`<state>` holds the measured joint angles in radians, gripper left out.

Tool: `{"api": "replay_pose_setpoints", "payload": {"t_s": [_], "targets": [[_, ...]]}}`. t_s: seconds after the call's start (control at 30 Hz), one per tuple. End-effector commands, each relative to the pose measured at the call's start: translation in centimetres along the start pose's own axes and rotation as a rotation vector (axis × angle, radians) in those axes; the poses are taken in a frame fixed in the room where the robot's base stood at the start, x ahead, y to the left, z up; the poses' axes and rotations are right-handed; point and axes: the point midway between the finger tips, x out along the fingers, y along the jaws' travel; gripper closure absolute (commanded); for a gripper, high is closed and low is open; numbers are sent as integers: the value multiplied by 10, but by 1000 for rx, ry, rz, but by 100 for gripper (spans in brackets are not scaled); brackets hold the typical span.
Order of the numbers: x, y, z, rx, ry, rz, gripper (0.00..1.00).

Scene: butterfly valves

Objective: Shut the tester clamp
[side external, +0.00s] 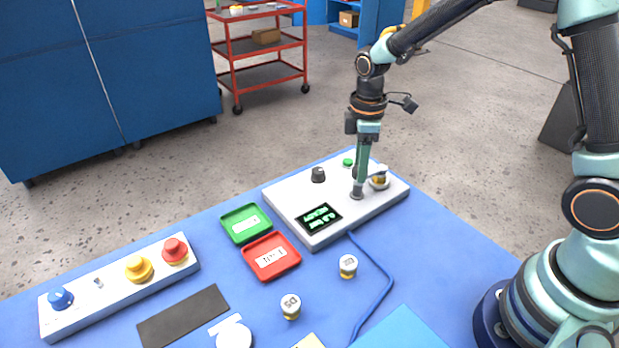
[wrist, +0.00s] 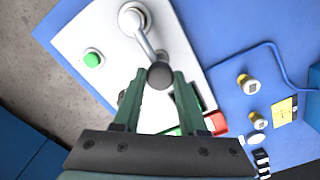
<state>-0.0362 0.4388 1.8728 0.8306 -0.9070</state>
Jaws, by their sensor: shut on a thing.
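The tester (side external: 290,205) is a light grey box with a lit green display (side external: 319,218) that seems to read "READY", a green button and a black knob. Its clamp has a metal lever (wrist: 146,43) running from a round seat (wrist: 134,18) to a dark ball knob (wrist: 160,76). My gripper (wrist: 160,78) has its two green fingers closed around the ball knob. In the side view my gripper (side external: 360,176) points straight down at the right part of the tester. A yellow-and-silver valve (side external: 380,178) appears to sit in the seat, partly covered by the clamp.
A green tray (side external: 245,238) and red tray (side external: 287,265) lie left of the tester. Two loose valves (side external: 348,266) (side external: 291,306) stand in front, near a blue hose (side external: 388,285). A button panel (side external: 115,293) is at far left.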

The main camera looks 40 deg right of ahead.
Motion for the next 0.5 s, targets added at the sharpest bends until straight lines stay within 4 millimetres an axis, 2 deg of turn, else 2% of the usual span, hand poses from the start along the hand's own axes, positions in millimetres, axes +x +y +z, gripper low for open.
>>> {"api": "replay_pose_setpoints", "payload": {"t_s": [0.5], "targets": [[-3, 1, -2, -57, 3, 5, 100]]}}
